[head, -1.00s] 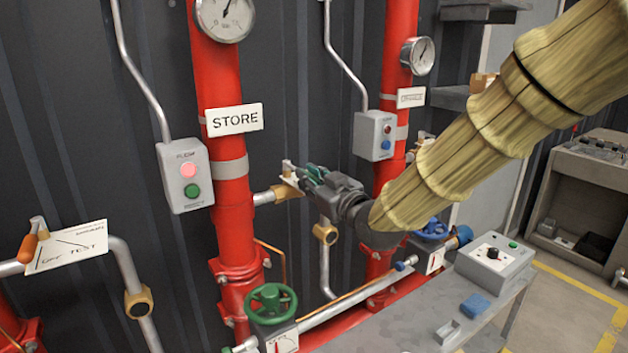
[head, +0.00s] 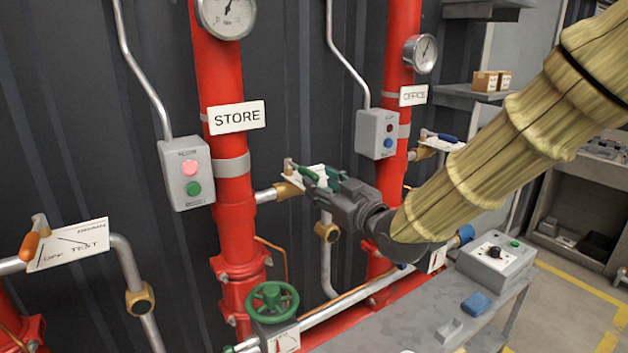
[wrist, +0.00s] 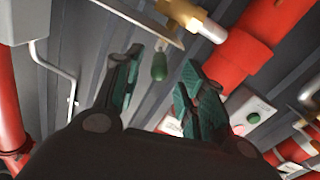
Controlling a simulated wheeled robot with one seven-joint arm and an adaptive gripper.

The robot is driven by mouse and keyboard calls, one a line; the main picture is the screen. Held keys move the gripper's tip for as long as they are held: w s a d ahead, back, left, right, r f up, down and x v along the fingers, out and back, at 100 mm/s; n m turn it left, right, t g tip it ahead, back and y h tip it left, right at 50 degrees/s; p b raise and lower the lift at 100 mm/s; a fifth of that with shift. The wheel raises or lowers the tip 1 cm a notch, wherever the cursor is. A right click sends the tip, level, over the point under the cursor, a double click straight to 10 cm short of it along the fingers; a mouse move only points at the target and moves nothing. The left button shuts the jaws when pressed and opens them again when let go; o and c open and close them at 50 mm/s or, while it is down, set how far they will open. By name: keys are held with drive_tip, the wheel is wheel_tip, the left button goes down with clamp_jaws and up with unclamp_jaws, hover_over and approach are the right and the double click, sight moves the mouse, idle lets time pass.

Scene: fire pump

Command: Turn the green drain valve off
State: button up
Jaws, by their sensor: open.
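The drain valve has a green lever handle (head: 308,173) and a brass body (head: 287,190) on a short pipe from the red STORE riser. A white plate (head: 318,183) sits behind the lever. In the wrist view the green handle (wrist: 159,66) hangs between and just beyond my fingertips, with the plate (wrist: 130,18) above it. My gripper (head: 334,182) is open, right beside the lever; it also shows in the wrist view (wrist: 163,62). I see no contact with the handle. The lever's exact angle against the plate's marks is partly hidden by my gripper.
A green handwheel (head: 272,302) stands below, beside the STORE riser (head: 228,160). A button box (head: 186,172) is to the left, another (head: 377,133) to the right. An orange lever (head: 30,246) is far left. A grey bench (head: 420,310) with a control box (head: 495,258) stands in front.

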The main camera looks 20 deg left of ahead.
drive_tip(key=v, duration=0.7)
drive_tip(key=shift+s+d, duration=0.2)
drive_tip(key=shift+d, duration=0.05)
drive_tip(key=shift+f, duration=0.1)
